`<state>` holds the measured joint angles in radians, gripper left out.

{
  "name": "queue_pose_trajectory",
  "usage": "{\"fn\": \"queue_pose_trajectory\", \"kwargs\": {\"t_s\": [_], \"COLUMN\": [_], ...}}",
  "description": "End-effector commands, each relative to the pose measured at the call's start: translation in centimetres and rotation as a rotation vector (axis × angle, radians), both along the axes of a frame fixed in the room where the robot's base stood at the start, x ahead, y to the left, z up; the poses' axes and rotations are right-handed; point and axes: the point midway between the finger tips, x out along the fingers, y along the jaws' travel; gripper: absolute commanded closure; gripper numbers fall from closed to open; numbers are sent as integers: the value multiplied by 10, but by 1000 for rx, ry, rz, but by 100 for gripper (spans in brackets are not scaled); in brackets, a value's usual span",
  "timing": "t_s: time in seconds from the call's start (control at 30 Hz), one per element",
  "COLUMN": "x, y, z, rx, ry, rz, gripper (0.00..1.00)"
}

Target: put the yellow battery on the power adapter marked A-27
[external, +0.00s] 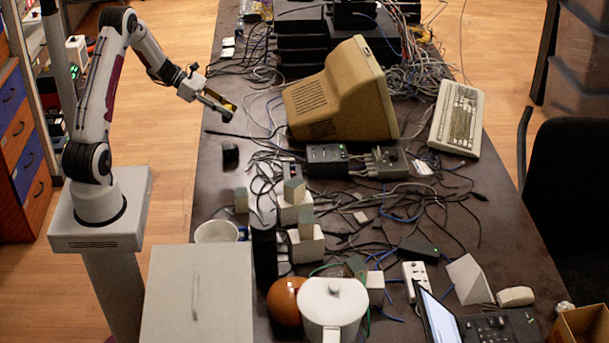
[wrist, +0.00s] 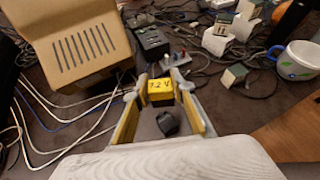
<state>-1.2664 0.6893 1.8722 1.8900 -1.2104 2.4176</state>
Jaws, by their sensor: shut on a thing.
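The yellow battery (wrist: 160,88), marked "7.2 V", sits between the fingertips of my gripper (wrist: 161,96) in the wrist view. My gripper (external: 217,102) is shut on it, above the table's left edge, left of the beige monitor. White adapter-like blocks with grey-green pieces on top (external: 294,212) (external: 306,247) stand on the table, well away from my gripper. They also show at the upper right of the wrist view (wrist: 217,41). I cannot read the A-27 mark on anything.
The beige monitor (external: 335,95) stands close to the right of my gripper. A small dark object (external: 230,153) lies on the table below it. A black box (external: 327,160), tangled cables, a white mug (external: 215,232) and a dark cylinder (external: 264,258) crowd the table.

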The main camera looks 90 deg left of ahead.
Motion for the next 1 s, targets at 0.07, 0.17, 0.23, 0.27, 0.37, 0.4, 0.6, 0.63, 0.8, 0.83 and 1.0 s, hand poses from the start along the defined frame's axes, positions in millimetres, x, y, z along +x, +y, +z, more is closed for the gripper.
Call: {"fn": "queue_pose_trajectory", "kwargs": {"t_s": [0.07,0.17,0.23,0.27,0.37,0.4,0.6,0.63,0.8,0.83,1.0], "x": [0,0,0,0,0,0,0,0,0,0,0], "y": [0,0,-1,-1,0,0,0,0,0,0,0], "z": [-4,-14,-23,-27,-40,-45,-60,-60,-61,-61,-62], "rx": [-1,-3,-3,-3,-3,-4,-1,-1,0,0,0], "ry": [0,0,1,1,1,1,0,0,0,0,0], "rz": [0,1,0,0,0,1,0,0,0,0,0], "gripper": [100,100,100,100,100,100,100,100,100,100,100]}}
